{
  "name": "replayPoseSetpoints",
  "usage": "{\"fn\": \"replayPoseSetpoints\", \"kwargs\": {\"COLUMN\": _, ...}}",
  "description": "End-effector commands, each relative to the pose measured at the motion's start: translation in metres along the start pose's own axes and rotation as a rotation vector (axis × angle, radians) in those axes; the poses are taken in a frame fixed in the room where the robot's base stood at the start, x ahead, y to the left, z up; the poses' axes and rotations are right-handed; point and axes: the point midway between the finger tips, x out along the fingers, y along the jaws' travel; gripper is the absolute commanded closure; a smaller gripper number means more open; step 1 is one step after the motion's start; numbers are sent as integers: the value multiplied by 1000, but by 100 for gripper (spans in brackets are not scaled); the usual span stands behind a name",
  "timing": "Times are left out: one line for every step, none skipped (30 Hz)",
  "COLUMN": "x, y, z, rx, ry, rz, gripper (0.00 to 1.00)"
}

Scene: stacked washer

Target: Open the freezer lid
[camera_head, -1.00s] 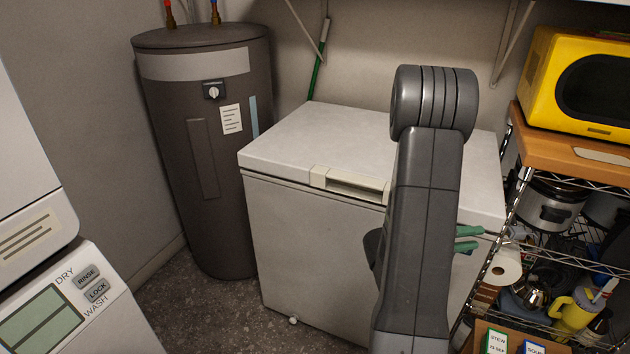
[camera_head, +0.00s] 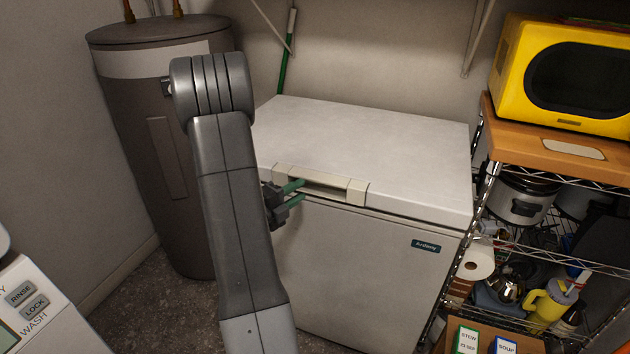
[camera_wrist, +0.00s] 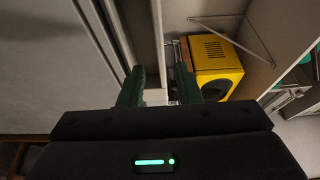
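The white chest freezer (camera_head: 345,260) stands against the back wall with its lid (camera_head: 380,140) closed flat. A cream handle (camera_head: 357,192) with a recessed slot is on the lid's front edge. My gripper (camera_head: 293,194) is at the left part of this handle, its two green fingers apart and pointing toward it. In the wrist view my gripper (camera_wrist: 160,85) is open, with a pale strip visible between the fingers. I cannot tell whether the fingers touch the handle. My arm hides the freezer's left front corner.
A grey water heater (camera_head: 165,150) stands behind my arm at left. A wire shelf rack (camera_head: 540,248) with a yellow microwave (camera_head: 565,75) on top is right of the freezer. A washer panel (camera_head: 40,310) is at lower left. The wall above the lid carries shelf brackets.

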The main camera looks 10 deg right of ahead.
Motion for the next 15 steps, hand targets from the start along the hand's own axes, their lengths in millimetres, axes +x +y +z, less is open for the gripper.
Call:
{"fn": "replayPoseSetpoints", "kwargs": {"x": 10, "y": 0, "z": -1, "rx": 1, "ry": 5, "rz": 1, "gripper": 69}}
{"fn": "replayPoseSetpoints", "kwargs": {"x": 15, "y": 0, "z": -1, "rx": 2, "ry": 4, "rz": 0, "gripper": 69}}
{"fn": "replayPoseSetpoints", "kwargs": {"x": 22, "y": 0, "z": -1, "rx": 2, "ry": 5, "rz": 0, "gripper": 69}}
{"fn": "replayPoseSetpoints", "kwargs": {"x": 26, "y": 0, "z": -2, "rx": 2, "ry": 4, "rz": -1, "gripper": 69}}
{"fn": "replayPoseSetpoints", "kwargs": {"x": 32, "y": 0, "z": -1, "rx": 2, "ry": 5, "rz": -1, "gripper": 69}}
{"fn": "replayPoseSetpoints", "kwargs": {"x": 38, "y": 0, "z": -1, "rx": 3, "ry": 4, "rz": 0, "gripper": 69}}
{"fn": "replayPoseSetpoints", "kwargs": {"x": 43, "y": 0, "z": -1, "rx": 2, "ry": 4, "rz": 0, "gripper": 69}}
{"fn": "replayPoseSetpoints", "kwargs": {"x": 47, "y": 0, "z": -1, "rx": 1, "ry": 4, "rz": 0, "gripper": 69}}
{"fn": "replayPoseSetpoints", "kwargs": {"x": 53, "y": 0, "z": -1, "rx": 1, "ry": 3, "rz": -1, "gripper": 69}}
{"fn": "replayPoseSetpoints", "kwargs": {"x": 57, "y": 0, "z": -1, "rx": 1, "ry": 3, "rz": -1, "gripper": 69}}
{"fn": "replayPoseSetpoints", "kwargs": {"x": 61, "y": 0, "z": 0, "rx": 1, "ry": 3, "rz": 0, "gripper": 69}}
{"fn": "replayPoseSetpoints", "kwargs": {"x": 65, "y": 0, "z": -1, "rx": 1, "ry": 2, "rz": 1, "gripper": 69}}
{"fn": "replayPoseSetpoints", "kwargs": {"x": 68, "y": 0, "z": 0, "rx": 1, "ry": 2, "rz": 0, "gripper": 69}}
{"fn": "replayPoseSetpoints", "kwargs": {"x": 70, "y": 0, "z": 0, "rx": 1, "ry": 1, "rz": 0, "gripper": 69}}
{"fn": "replayPoseSetpoints", "kwargs": {"x": 73, "y": 0, "z": 0, "rx": 1, "ry": 1, "rz": -1, "gripper": 69}}
